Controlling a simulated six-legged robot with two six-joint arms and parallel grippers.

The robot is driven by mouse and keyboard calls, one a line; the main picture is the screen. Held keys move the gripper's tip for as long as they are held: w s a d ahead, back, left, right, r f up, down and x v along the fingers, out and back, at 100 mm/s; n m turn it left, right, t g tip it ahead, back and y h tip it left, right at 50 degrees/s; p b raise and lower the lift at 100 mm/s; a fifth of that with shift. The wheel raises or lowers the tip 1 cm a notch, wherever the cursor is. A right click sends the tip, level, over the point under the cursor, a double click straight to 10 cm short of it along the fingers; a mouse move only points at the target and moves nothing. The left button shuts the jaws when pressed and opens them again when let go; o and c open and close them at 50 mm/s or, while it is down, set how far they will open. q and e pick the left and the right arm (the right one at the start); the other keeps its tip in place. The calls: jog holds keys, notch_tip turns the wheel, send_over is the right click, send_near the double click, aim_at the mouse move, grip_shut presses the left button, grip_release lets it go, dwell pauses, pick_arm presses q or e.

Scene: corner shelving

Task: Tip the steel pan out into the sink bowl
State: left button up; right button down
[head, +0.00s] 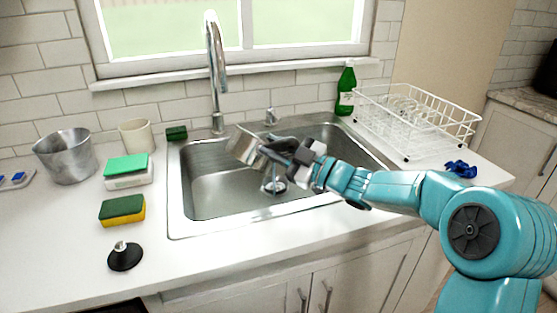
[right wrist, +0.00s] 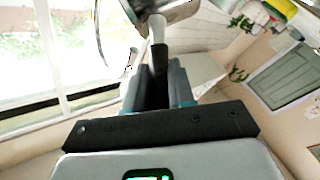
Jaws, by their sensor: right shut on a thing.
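The steel pan (head: 246,146) is held tilted on its side above the sink bowl (head: 212,192), with its body to the left of my right gripper (head: 292,157). My right gripper is shut on the pan's handle. In the right wrist view the handle (right wrist: 157,32) runs between the fingers (right wrist: 160,85), and part of the pan (right wrist: 172,10) shows at the top edge. The inside of the pan cannot be made out. A shiny round fitting (head: 274,187) shows low in the bowl below the gripper. My left gripper is not in view.
The faucet (head: 216,75) rises behind the bowl. A white dish rack (head: 415,122) and green bottle (head: 346,90) stand right. At left are a metal bucket (head: 66,157), beige cup (head: 136,137), sponges (head: 122,209) and black plunger-like stopper (head: 125,257).

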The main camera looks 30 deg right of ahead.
jog(key=shift+w+d+r+m+t+p, duration=0.15)
jog(key=shift+d+r+m+t+p, duration=0.35)
jog(key=shift+d+r+m+p, duration=0.5)
jog(key=shift+w+d+f+m+h+p, duration=0.15)
jog(key=shift+f+m+h+p, duration=0.2)
jog(key=shift+m+p, duration=0.25)
jog(key=shift+d+f+m, duration=0.1)
jog(key=shift+d+m, duration=0.1)
jog(key=shift+m, duration=0.1)
jog(key=shift+d+t+p, duration=0.15)
jog(key=shift+t+p, duration=0.15)
jog(key=shift+p, duration=0.05)
